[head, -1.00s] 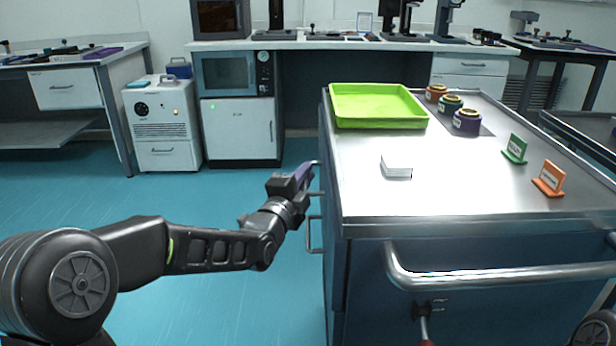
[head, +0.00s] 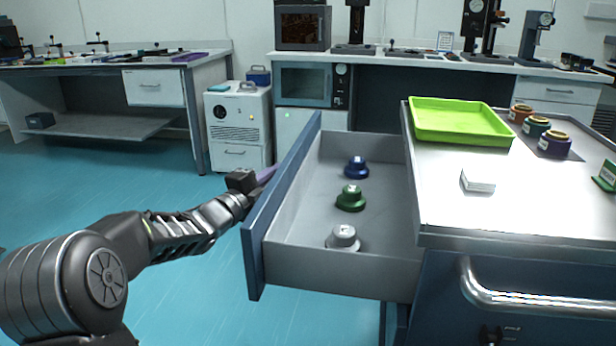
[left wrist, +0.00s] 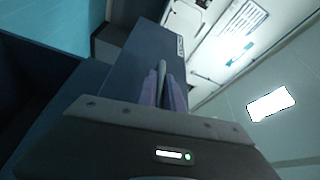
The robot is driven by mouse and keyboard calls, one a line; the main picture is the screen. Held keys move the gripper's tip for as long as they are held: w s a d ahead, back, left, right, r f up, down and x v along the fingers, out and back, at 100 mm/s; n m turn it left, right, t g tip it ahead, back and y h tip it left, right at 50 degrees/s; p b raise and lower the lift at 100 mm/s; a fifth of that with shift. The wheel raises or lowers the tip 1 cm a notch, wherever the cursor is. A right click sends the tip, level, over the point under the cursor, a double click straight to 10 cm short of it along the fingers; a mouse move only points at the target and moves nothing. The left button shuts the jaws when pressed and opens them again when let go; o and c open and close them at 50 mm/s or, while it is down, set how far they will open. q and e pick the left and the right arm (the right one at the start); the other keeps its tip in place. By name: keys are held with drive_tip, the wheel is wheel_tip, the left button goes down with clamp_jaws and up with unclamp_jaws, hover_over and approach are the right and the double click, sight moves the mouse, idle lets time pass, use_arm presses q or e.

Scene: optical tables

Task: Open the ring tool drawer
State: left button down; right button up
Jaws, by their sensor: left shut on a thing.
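The ring tool drawer (head: 300,265) stands pulled out from the left side of the metal-topped cart (head: 500,205). Inside it are a blue ring tool (head: 356,167), a green one (head: 351,198) and a grey one (head: 343,238), spaced in a row. My left gripper (head: 266,174) is at the outer side of the drawer's front panel. In the left wrist view, its purple fingers (left wrist: 164,92) are shut on the drawer handle (left wrist: 161,70). In the head view the panel hides the handle. My right gripper is not in view.
On the cart top are a lime-green tray (head: 460,124), a white block (head: 478,181) and several small jars (head: 536,127). A horizontal rail (head: 540,300) runs along the cart's near side. Open blue floor (head: 190,290) lies left of the drawer.

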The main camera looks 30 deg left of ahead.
use_arm(q)
drive_tip(key=a, duration=0.2)
drive_tip(key=s+a, duration=0.1)
drive_tip(key=a, duration=0.2)
drive_tip(key=shift+s+a, duration=0.15)
drive_tip(key=shift+s, duration=0.05)
drive_tip(key=c, duration=1.5)
unclamp_jaws()
drive_tip(key=shift+p, duration=0.3)
drive_tip(key=s, duration=0.2)
drive_tip(key=s+p, duration=0.1)
drive_tip(key=s, duration=0.2)
drive_tip(key=s+a, duration=0.1)
drive_tip(key=s, duration=0.1)
drive_tip(key=shift+s+f, duration=0.3)
